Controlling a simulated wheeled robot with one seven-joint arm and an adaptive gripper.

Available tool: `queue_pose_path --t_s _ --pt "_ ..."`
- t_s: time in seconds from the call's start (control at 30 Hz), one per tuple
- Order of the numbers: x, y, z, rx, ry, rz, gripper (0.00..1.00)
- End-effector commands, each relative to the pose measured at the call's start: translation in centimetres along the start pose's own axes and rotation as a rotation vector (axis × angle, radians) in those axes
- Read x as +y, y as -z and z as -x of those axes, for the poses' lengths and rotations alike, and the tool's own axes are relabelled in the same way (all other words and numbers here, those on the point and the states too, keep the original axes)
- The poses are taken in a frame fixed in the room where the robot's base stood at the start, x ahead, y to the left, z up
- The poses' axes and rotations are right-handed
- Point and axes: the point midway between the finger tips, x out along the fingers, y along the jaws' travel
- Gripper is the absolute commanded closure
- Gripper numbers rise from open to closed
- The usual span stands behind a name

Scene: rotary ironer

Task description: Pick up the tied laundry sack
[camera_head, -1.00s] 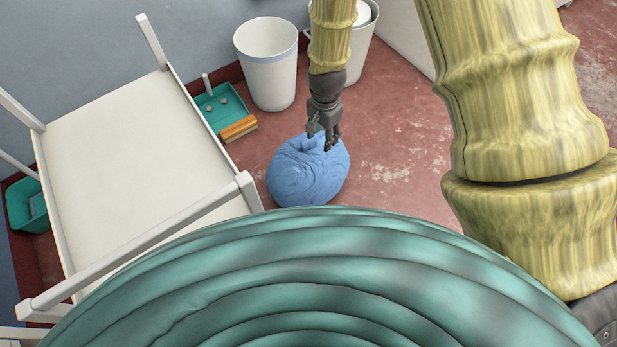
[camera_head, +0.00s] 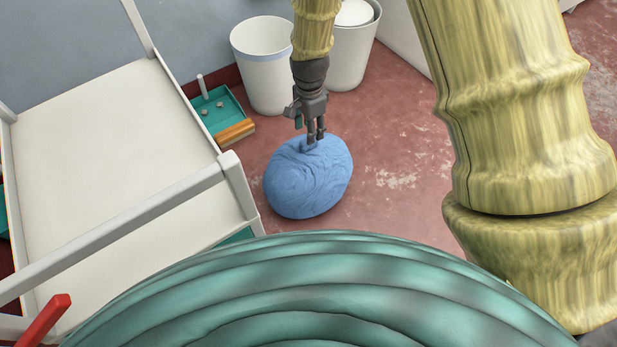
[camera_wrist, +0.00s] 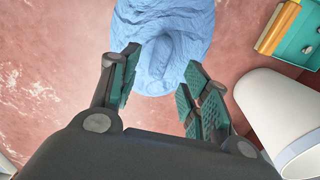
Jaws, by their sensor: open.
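The tied laundry sack (camera_head: 308,180) is a blue, rounded, wrinkled bundle on the red floor. Its narrower tied top (camera_head: 308,144) points up toward my gripper. My gripper (camera_head: 315,134) is at the top of the sack in the head view, fingers pointing down. In the wrist view my gripper (camera_wrist: 158,90) is open, with green ribbed pads apart and nothing held between them. There the sack (camera_wrist: 165,35) lies beyond the fingertips, with part of its neck in line with the gap. I cannot tell whether a finger touches it.
A white bin (camera_head: 266,75) and a second bin (camera_head: 352,60) stand behind the sack. A green dustpan-like tray (camera_head: 220,118) and a wood-backed brush (camera_head: 235,132) lie to its left. A white table-like frame (camera_head: 105,150) fills the left. Floor right of the sack is clear.

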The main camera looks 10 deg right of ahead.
Motion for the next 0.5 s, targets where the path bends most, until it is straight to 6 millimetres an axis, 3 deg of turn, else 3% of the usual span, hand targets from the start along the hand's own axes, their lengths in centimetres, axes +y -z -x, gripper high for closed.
queue_pose_path --t_s 0.03,0.5 --pt "0.0 0.0 -1.0 -0.001 0.000 -0.001 0.54" --pt "0.0 -0.2 -4.3 -0.001 0.000 0.000 0.54"
